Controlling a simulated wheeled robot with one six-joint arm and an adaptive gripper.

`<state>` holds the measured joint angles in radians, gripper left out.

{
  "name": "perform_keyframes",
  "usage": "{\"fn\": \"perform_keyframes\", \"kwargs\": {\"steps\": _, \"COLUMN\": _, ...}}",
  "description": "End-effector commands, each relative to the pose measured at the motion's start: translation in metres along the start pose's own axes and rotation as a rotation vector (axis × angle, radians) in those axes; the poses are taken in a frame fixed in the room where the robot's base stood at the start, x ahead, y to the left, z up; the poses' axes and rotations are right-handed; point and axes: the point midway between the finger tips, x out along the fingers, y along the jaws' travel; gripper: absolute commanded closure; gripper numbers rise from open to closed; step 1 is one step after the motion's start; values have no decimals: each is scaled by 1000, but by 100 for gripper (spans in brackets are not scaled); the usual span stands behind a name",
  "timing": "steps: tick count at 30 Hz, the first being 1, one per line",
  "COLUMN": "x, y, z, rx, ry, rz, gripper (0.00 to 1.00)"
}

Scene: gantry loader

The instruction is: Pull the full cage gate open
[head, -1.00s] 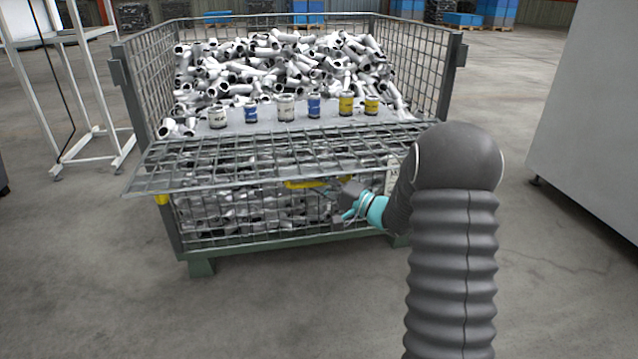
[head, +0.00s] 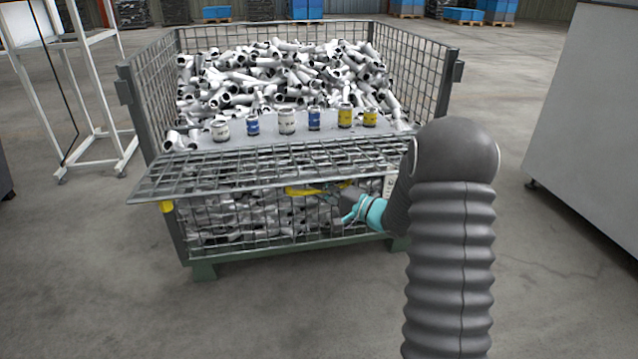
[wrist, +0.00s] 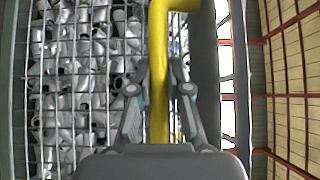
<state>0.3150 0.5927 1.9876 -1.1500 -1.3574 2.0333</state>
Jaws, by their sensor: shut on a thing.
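The cage gate (head: 210,172) is a grey wire-mesh flap at the front of the cage (head: 188,240). It leans outward toward me, close to level, over the lower front mesh. A yellow handle (head: 303,191) shows under its front edge. My gripper (head: 340,194) reaches in from the right at that handle. In the wrist view, the yellow bar (wrist: 158,115) runs between the fingers of my gripper (wrist: 159,80), which are shut on it. My arm hides the gate's right end in the head view.
White and grey pipe fittings (head: 265,88) fill the cage. A grey sheet (head: 268,133) inside holds a row of white, blue and yellow cans (head: 286,121). A white frame (head: 98,100) stands left and a grey cabinet (head: 590,120) right. Floor in front is clear.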

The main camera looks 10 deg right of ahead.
Motion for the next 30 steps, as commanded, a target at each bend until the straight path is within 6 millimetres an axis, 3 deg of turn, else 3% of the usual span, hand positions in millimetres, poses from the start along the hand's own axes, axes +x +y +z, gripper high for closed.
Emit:
{"fn": "perform_keyframes", "kwargs": {"steps": 1, "x": 1, "y": -16, "z": -1, "rx": 5, "ry": 0, "rz": 2, "gripper": 100}}
{"fn": "perform_keyframes", "kwargs": {"steps": 3, "x": 1, "y": -19, "z": -1, "rx": 18, "ry": 0, "rz": 15, "gripper": 100}}
{"fn": "perform_keyframes", "kwargs": {"steps": 16, "x": 0, "y": -16, "z": -1, "rx": 33, "ry": 0, "rz": 31, "gripper": 100}}
{"fn": "perform_keyframes", "kwargs": {"steps": 17, "x": 0, "y": -16, "z": -1, "rx": 33, "ry": 0, "rz": 31, "gripper": 78}}
{"fn": "perform_keyframes", "kwargs": {"steps": 19, "x": 0, "y": -16, "z": -1, "rx": 34, "ry": 0, "rz": 31, "gripper": 60}}
{"fn": "perform_keyframes", "kwargs": {"steps": 20, "x": 0, "y": -16, "z": -1, "rx": 34, "ry": 0, "rz": 31, "gripper": 57}}
{"fn": "perform_keyframes", "kwargs": {"steps": 30, "x": -4, "y": -16, "z": -1, "rx": 34, "ry": 2, "rz": 32, "gripper": 57}}
